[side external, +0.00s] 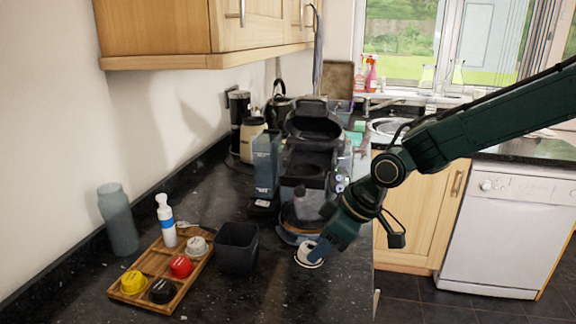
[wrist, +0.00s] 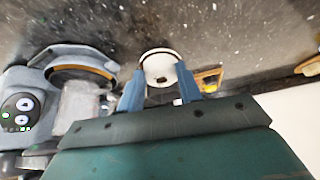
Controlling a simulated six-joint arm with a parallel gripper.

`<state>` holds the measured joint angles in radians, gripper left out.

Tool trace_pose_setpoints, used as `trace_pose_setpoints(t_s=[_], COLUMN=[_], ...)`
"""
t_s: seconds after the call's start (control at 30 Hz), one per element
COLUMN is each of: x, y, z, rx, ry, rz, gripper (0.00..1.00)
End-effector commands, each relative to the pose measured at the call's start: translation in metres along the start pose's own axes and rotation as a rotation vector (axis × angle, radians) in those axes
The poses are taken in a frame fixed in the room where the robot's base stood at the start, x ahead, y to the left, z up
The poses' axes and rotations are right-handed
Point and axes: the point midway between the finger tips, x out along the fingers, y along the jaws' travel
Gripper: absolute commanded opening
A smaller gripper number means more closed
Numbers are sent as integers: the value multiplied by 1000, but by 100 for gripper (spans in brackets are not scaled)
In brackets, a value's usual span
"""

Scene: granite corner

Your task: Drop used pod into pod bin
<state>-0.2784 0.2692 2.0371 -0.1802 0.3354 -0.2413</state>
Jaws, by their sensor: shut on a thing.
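The used pod (side external: 308,256) is pale with a dark rim band. It also shows in the wrist view (wrist: 160,67), between the two blue fingers. My gripper (side external: 320,247) is shut on this pod, in front of the coffee machine and low over the counter; I cannot tell whether the pod touches the counter. The fingers also show in the wrist view (wrist: 159,86). The pod bin (side external: 237,250), a black open-topped square container, stands upright on the counter to the left of my gripper, apart from it. Its inside is mostly dark.
The coffee machine (side external: 304,165) stands just behind my gripper. A grey bottle (side external: 118,222) stands by the wall. The counter's edge is close on the right.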

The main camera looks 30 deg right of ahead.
Motion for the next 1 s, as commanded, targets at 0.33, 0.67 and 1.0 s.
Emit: trace_pose_setpoints(t_s=[0.33, 0.67, 1.0], x=[17, 28, 22], y=[-56, -48, -17], z=[-78, -135, -175], rx=[-68, 147, 404], ry=[-4, -4, 1], rz=[-31, 100, 257], gripper=[0, 0, 0])
